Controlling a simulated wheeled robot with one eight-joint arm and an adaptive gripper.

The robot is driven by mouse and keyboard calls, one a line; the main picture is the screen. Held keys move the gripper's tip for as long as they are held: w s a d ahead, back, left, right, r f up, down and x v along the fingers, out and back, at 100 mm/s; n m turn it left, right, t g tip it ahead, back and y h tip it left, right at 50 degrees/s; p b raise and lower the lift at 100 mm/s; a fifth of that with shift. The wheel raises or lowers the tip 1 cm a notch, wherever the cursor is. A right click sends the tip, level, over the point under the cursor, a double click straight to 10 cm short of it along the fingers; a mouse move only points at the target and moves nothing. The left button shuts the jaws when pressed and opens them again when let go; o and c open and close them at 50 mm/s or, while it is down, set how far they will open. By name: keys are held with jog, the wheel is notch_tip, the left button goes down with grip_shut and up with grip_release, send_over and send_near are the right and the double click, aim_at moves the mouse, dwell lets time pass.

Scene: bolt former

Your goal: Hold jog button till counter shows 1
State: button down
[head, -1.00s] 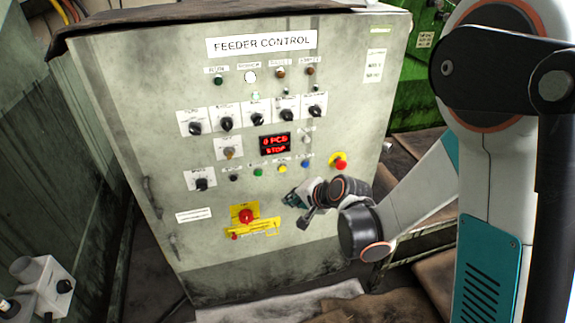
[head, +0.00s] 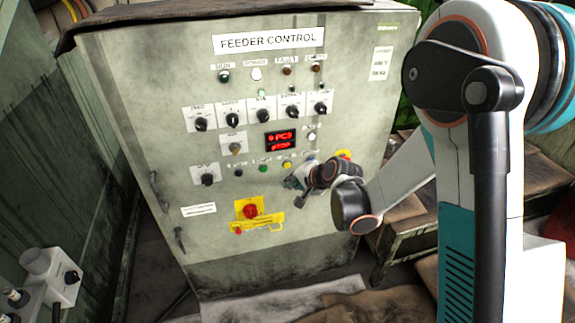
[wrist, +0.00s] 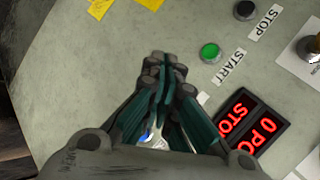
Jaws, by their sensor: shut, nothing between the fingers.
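My gripper (head: 290,182) is shut and empty, just below the button row of the feeder control panel. The row has a black STOP button (wrist: 246,10), a green START button (wrist: 209,51) and a yellow button (head: 287,165). The fingertips (wrist: 165,68) cover the yellow button in the wrist view. A bit of blue (wrist: 147,136) shows between the fingers there. I cannot read which button is labelled jog, nor tell whether the fingers touch the panel. The red counter display (head: 281,140) reads 0 PCS and STOP.
Rotary selector switches (head: 233,118) sit above the display. A red emergency stop (head: 250,211) on a yellow plate is lower left of my gripper. Another yellow-ringed button (head: 343,154) is partly behind my wrist. A grey box (head: 60,278) stands at the lower left.

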aim_at(287, 165)
jog(key=shift+w+a, duration=0.2)
jog(key=shift+w, duration=0.55)
jog(key=shift+w+a, duration=0.2)
jog(key=shift+w, duration=0.5)
jog(key=shift+w, duration=0.1)
dwell(0.4)
jog(key=shift+w+a, duration=0.1)
jog(key=shift+w, duration=0.15)
